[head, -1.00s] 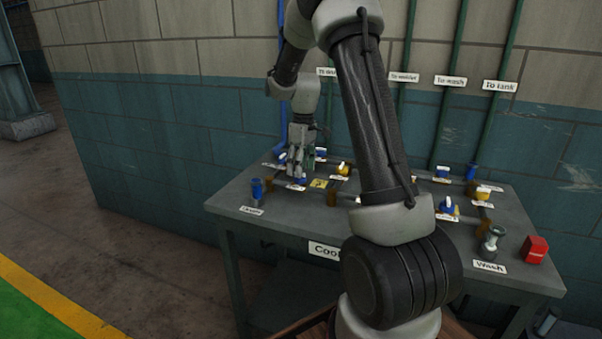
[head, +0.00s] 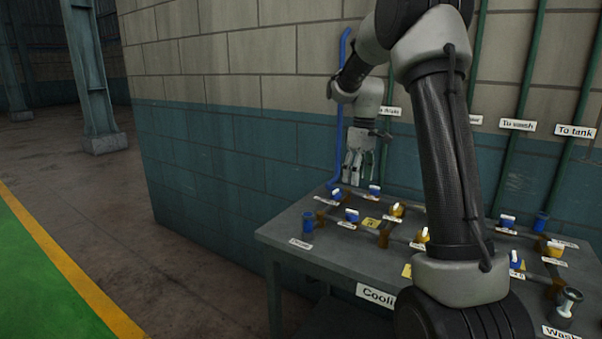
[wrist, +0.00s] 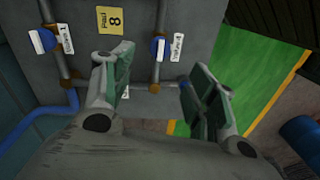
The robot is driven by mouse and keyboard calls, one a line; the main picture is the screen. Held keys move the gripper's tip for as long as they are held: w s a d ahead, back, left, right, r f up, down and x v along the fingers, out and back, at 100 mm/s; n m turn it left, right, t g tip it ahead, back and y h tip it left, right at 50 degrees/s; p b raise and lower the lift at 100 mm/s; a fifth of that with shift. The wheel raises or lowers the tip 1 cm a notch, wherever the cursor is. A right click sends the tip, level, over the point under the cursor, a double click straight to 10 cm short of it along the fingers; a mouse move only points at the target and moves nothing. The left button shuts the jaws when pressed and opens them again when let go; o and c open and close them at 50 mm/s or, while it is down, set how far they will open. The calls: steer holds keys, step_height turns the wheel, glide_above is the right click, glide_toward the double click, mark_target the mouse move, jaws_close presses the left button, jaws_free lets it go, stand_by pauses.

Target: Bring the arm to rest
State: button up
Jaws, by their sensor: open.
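My gripper (head: 356,178) hangs at the end of my arm above the far left part of the grey table (head: 300,237), its fingers pointing down. In the wrist view my gripper (wrist: 160,88) is open, with its two green-padded fingers apart and nothing between them. Below it are blue valves with white handles; one valve (wrist: 160,48) shows just beyond the fingers and another (wrist: 45,41) to the left. In the head view the fingers stand clear above the blue valves (head: 352,215). Part of the table is hidden behind my arm.
A yellow tag (wrist: 110,20) lies on the tabletop. A blue pipe (head: 338,110) rises against the block wall (head: 220,60) behind the table. Green pipes and labels such as "To tank" (head: 575,131) are at the right. The floor (head: 120,220) left of the table is clear.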

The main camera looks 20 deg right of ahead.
steer(key=s+a+r+m+t, duration=0.1)
steer(key=s+a+r+m, duration=0.1)
steer(key=s, duration=0.8)
steer(key=s+a+r+m+t, duration=0.1)
steer(key=s+a+r+t, duration=0.1)
steer(key=s, duration=0.8)
steer(key=s+a+r+m+t, duration=0.1)
steer(key=s+a, duration=0.3)
steer(key=s, duration=0.7)
steer(key=shift+a+r+m+t+h, duration=0.2)
steer(key=shift+r+m+t+h, duration=0.2)
steer(key=shift+r+m, duration=0.45)
steer(key=shift+a, duration=0.1)
